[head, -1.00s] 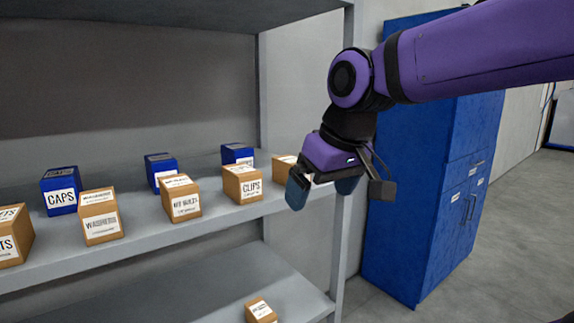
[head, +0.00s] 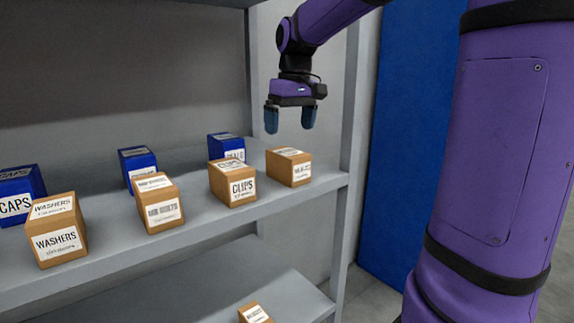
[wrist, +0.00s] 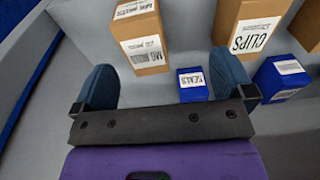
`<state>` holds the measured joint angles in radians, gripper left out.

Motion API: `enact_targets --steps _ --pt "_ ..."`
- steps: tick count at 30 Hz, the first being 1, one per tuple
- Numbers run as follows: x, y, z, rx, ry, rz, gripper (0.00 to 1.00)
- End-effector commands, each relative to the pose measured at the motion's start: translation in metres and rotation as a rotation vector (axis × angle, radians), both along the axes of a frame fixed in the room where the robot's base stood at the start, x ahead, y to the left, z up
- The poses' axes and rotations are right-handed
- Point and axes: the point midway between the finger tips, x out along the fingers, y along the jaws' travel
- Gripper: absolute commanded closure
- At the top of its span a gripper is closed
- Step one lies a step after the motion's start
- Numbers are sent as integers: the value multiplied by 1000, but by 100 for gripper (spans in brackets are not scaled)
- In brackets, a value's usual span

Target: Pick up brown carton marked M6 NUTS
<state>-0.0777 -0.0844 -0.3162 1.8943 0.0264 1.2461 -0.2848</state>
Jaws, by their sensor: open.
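The rightmost carton (head: 288,168) has a blurred label. My gripper (head: 290,128) is open and empty, pointing down in the air, and in the head view appears just above the rightmost carton. In the wrist view its fingers (wrist: 165,80) are wide apart, with no carton between them.
A WASHERS carton (head: 57,232) stands further left. Blue boxes stand behind the row, among them CAPS (head: 22,192) and SEALS (wrist: 192,85). A brown carton (head: 255,313) sits on the lower shelf. A shelf post (head: 350,130) stands close right of my gripper.

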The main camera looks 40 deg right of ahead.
Motion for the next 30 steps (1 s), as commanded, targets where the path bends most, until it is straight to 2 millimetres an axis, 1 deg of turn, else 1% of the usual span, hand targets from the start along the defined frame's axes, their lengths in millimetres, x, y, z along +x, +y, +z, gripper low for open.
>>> enact_targets --steps 1,3,6,9,11,13,21,28,30 --pt "15 -7 -2 -7 23 2 0" --pt "29 -15 -4 -15 46 5 0" --pt "43 -23 -6 -25 73 8 0" --pt "51 -27 -7 -30 88 12 0" --pt "53 -28 -9 -31 92 13 0" --pt "54 -28 -15 -31 95 13 0" --pt "53 -28 -53 -30 94 13 0" --pt "52 -28 -67 -31 92 12 0" --pt "50 -28 -75 -31 94 12 0"
